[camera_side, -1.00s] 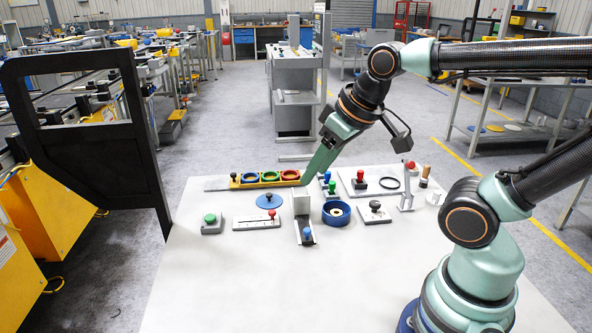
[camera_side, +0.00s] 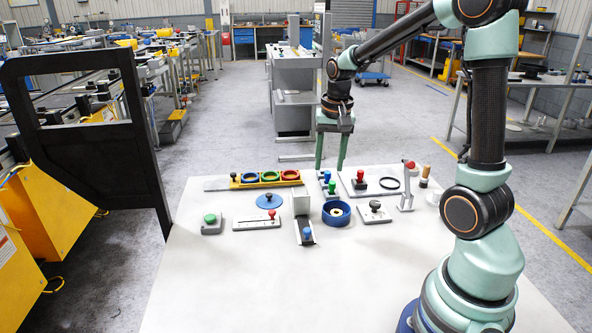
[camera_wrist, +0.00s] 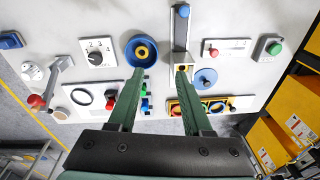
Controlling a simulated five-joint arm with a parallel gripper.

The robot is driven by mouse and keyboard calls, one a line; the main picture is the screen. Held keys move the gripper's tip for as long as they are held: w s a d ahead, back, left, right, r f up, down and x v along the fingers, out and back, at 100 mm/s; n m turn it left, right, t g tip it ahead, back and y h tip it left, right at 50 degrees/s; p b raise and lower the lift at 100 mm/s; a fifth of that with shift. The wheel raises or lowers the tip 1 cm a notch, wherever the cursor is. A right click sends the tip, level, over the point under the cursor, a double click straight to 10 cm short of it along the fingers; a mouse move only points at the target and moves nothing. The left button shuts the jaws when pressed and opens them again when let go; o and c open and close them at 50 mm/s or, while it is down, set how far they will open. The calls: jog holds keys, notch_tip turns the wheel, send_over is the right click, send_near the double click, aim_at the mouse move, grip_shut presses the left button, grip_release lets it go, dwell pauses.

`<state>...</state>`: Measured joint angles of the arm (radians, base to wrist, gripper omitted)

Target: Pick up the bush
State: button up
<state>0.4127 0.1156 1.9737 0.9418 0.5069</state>
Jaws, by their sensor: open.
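A pale brass-coloured ring, which looks like the bush (camera_side: 337,211), sits inside a round blue cup (camera_side: 337,221) on the white table. In the wrist view the bush (camera_wrist: 142,51) shows as a yellow ring in the middle of the blue cup (camera_wrist: 129,42), just beyond the left fingertip. My gripper (camera_side: 331,168) is open and empty, fingers pointing down above the far side of the table, behind the cup. In the wrist view my gripper (camera_wrist: 160,71) has its two green fingers well apart, with nothing between the tips.
A grey upright bracket with a blue knob (camera_side: 307,232) stands left of the cup, and a dial plate (camera_side: 375,214) lies to its right. A lever with a red knob (camera_side: 408,185) stands further right. The table's front is clear.

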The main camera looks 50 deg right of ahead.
aim_at(336, 215)
jog(key=d+f+m, duration=0.1)
jog(key=f, duration=0.4)
jog(key=d+f+m, duration=0.1)
jog(key=d+f, duration=0.1)
jog(key=f, duration=0.4)
jog(key=d+f+m+g, duration=0.1)
jog(key=d+f, duration=0.1)
jog(key=f, duration=0.4)
jog(key=shift+s+d, duration=0.1)
jog(key=shift+r, duration=0.1)
grip_shut()
